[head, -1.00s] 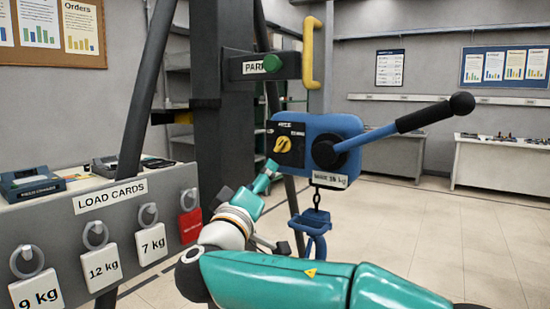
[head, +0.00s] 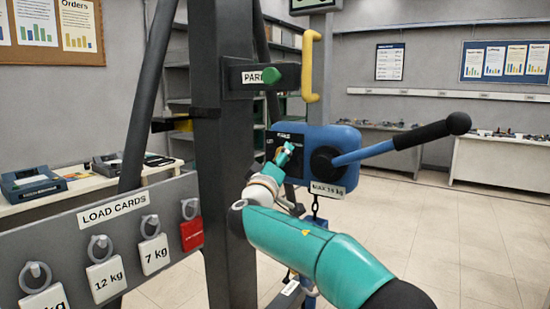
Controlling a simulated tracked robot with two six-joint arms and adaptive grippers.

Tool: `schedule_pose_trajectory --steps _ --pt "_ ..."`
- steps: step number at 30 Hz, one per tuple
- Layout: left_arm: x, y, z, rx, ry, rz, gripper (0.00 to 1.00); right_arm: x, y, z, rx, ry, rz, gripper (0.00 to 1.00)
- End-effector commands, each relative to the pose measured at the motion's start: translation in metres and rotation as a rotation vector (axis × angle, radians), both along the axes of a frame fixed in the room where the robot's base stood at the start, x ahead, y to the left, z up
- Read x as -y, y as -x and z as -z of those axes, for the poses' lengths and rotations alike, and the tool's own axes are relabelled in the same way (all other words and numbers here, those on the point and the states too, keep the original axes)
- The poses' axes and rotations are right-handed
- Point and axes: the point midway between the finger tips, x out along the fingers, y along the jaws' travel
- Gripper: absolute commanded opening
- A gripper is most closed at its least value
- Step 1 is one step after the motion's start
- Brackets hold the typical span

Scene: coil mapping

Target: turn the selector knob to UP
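The blue hoist body (head: 345,137) hangs beside the dark column, with a black-tipped lever (head: 405,139) pointing right and a "MAX 15 kg" style label, hard to read, below. The black selector panel (head: 283,139) is on its left front face. The yellow selector knob is hidden behind my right gripper (head: 285,153), which is up at the panel. I cannot tell whether its fingers touch the knob, or whether they are open or shut. The knob's setting is not readable. My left gripper is not in view.
A yellow handle (head: 311,66) and a green button (head: 271,75) on the PARK bracket are above the hoist. The load-card board (head: 60,240), with several hanging cards, stands at left. The dark column (head: 222,150) is close left of my gripper. Open floor lies to the right.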

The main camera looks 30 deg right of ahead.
Motion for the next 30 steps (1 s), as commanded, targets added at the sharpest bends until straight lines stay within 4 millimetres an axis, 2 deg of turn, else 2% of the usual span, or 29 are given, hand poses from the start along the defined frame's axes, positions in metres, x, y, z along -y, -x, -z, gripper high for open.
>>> schedule_pose_trajectory --steps 7,8,18,19,22,30 --pt "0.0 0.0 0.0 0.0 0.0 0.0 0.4 0.0 0.0 0.0 0.0 0.0 0.0 0.73" --pt "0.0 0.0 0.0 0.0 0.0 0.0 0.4 0.0 0.0 0.0 0.0 0.0 0.0 0.7" --pt "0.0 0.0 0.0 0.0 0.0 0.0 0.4 0.0 0.0 0.0 0.0 0.0 0.0 0.13" --pt "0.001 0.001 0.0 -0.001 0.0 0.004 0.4 -0.014 0.0 0.0 0.001 0.0 -0.002 0.13" --pt "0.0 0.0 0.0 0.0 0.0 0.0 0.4 -0.004 0.001 0.0 -0.004 0.002 0.0 0.13" --pt "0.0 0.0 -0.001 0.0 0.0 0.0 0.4 0.002 0.002 -0.002 -0.055 0.024 0.001 0.13"
